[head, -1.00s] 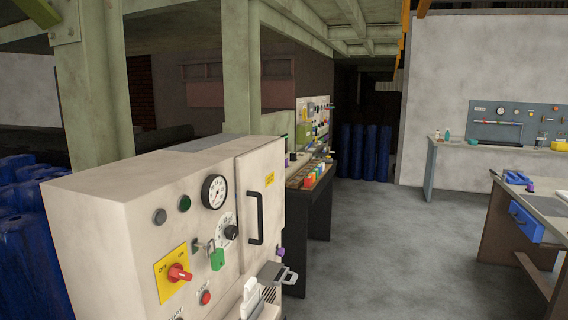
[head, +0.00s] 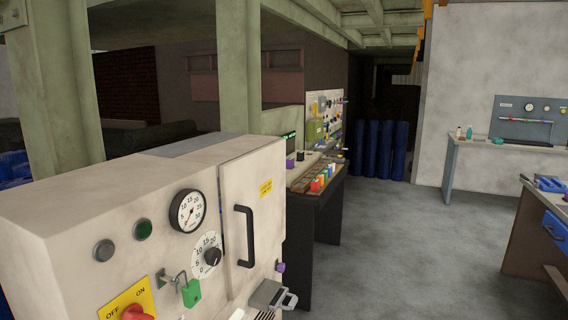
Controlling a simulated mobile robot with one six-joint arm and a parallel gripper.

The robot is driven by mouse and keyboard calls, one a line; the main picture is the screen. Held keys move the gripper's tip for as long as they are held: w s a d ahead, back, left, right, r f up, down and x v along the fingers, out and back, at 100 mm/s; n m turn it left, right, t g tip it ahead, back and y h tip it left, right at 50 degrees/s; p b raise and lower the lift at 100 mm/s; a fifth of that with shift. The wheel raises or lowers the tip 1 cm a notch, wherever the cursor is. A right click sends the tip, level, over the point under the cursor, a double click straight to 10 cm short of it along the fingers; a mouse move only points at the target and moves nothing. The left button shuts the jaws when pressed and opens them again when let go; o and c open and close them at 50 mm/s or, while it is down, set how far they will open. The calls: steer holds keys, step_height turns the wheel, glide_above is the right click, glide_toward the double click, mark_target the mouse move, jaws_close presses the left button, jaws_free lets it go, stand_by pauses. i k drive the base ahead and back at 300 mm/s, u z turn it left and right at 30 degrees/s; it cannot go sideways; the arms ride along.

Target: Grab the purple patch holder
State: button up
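A small purple piece (head: 280,267) shows at the right edge of the pale cabinet, low down and beside its black handle. A second purple piece (head: 290,162) sits at the near left end of the dark bench behind the cabinet. Both are too small to tell which, if either, is the purple patch holder. My gripper is not in view.
The pale cabinet (head: 95,185), with gauge, dials and padlock, fills the near left. A grey part with a handle (head: 270,295) juts at its lower right. The dark bench (head: 322,215) stands behind. Grey floor (head: 400,250) is clear right of it. A brown-sided table (head: 528,240) stands far right.

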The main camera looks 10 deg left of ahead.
mark_target(290, 161)
steer(key=u, duration=0.4)
steer(key=i, duration=1.95)
steer(key=u, duration=0.5)
steer(key=k, duration=0.6)
steer(key=z, duration=1.8)
